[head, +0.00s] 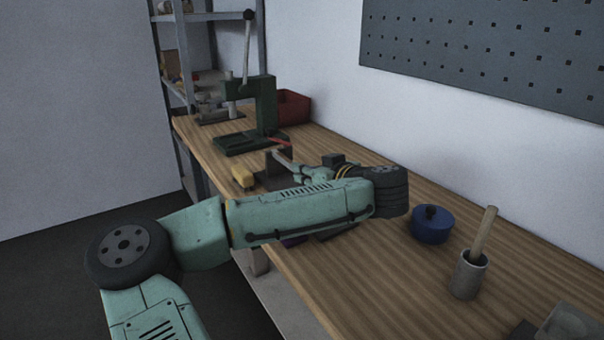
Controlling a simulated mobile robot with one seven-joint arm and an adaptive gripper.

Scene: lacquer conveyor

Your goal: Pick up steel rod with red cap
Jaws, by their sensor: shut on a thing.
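My arm reaches across the workbench, and its wrist folds back toward the green press. My gripper (284,158) is small and partly hidden behind my own arm links, above the middle of the bench. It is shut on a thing. A small red piece (279,141) shows right at the gripper's tips, in front of the press base, and looks like the red cap of the steel rod. The rod's steel shaft cannot be made out. I cannot tell whether the rod is clear of the things below it.
The green press (265,105) and a red bin (293,107) stand at the back of the wooden workbench (340,290). A yellow block (243,176) lies near the front edge. A blue lidded pot (431,226) and a grey cup (468,276) with a wooden handle stand at right.

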